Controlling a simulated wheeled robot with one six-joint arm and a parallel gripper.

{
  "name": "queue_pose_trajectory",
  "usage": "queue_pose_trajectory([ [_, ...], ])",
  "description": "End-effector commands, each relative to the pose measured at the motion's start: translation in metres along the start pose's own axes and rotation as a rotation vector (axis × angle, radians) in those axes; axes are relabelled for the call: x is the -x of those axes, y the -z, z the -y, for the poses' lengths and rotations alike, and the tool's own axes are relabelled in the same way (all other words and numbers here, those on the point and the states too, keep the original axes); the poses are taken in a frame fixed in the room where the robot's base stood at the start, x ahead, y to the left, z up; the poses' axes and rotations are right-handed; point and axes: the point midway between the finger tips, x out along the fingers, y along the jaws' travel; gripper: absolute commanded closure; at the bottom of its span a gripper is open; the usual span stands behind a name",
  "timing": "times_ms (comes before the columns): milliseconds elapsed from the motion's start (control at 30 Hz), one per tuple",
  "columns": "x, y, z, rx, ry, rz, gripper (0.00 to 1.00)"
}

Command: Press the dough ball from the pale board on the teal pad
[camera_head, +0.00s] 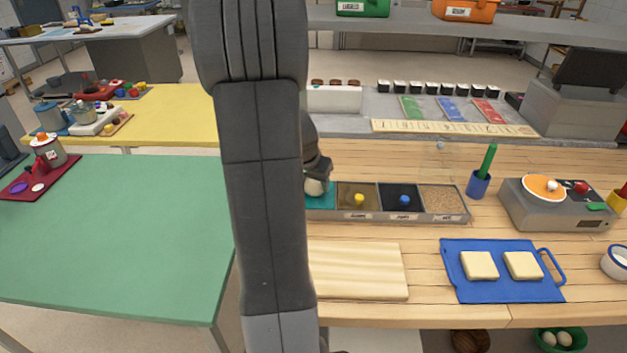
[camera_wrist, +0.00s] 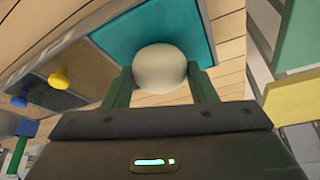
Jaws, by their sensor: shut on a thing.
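My gripper (camera_wrist: 160,88) is shut on the pale dough ball (camera_wrist: 160,68), which sits between its two green fingers in the wrist view. The ball is at the near edge of the teal pad (camera_wrist: 122,35) in that view; I cannot tell whether it touches the pad. In the head view the dough ball (camera_head: 315,187) shows beside my arm, over the visible part of the teal pad (camera_head: 322,201). My arm hides much of the pad there. The pale board (camera_head: 358,270) lies in front of the pad, and its visible part is bare.
Right of the teal pad are compartments with a yellow knob (camera_head: 359,199) and a blue knob (camera_head: 404,201), then a tan speckled one (camera_head: 441,199). A blue board (camera_head: 502,291) holds two pale slabs. A grey device (camera_head: 553,210) stands at right. A green table (camera_head: 115,230) is at left.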

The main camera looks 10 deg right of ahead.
Motion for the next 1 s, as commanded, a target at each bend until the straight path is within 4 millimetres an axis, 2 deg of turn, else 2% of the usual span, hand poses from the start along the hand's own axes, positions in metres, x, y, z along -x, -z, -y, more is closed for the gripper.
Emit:
queue_pose_trajectory([
  [1000, -0.0048, -0.0018, 0.0002, 0.000, 0.000, -0.001, 0.72],
])
